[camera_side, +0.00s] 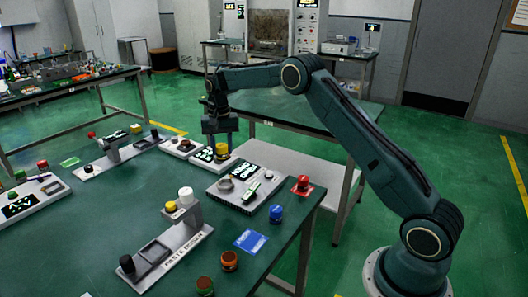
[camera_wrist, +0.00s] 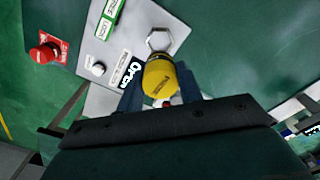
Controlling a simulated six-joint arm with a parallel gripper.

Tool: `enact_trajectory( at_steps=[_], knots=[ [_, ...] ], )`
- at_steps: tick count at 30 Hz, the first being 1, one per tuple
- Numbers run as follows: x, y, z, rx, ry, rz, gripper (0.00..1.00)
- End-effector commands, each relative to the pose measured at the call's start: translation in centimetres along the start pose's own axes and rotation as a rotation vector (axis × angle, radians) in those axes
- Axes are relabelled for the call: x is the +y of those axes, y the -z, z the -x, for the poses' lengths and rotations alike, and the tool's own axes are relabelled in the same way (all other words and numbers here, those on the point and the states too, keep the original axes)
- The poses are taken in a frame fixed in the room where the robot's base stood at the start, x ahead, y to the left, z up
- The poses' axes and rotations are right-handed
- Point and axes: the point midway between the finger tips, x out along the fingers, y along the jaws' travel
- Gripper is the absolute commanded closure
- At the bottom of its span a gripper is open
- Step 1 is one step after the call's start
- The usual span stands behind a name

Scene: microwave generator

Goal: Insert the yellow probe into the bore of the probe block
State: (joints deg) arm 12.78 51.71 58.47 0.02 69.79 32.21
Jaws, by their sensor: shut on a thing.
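The yellow probe (camera_wrist: 158,80) is held between the two fingers of my gripper (camera_wrist: 161,92), shut on its sides, in the wrist view. In the side view my gripper (camera_side: 220,142) points down with the probe (camera_side: 222,152) below it. A grey block (camera_side: 236,202) with a round socket and dark lettered panels lies just in front of it on the table. In the wrist view the block (camera_wrist: 174,22) shows a hexagonal socket (camera_wrist: 159,39) just beyond the probe's top end. The probe's lower end is hidden, and I cannot tell its height above the table.
Open green tabletop (camera_side: 110,215) lies to the left.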

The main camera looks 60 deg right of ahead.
Motion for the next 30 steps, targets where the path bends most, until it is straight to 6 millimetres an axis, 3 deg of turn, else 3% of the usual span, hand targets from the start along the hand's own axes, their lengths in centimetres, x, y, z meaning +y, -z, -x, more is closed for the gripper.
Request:
enact_trajectory(
  at_steps=[6, 10, 23, 30],
  knots=[
    [0.0, 0.0, -4.2, -0.003, -0.002, 0.0, 0.91],
    [0.0, 0.0, -5.9, -0.001, -0.001, 0.0, 0.91],
    [0.0, 0.0, -7.3, 0.0, 0.0, 0.0, 0.91],
    [0.0, 0.0, -10.0, -0.001, -0.001, 0.0, 0.91]
  ],
)
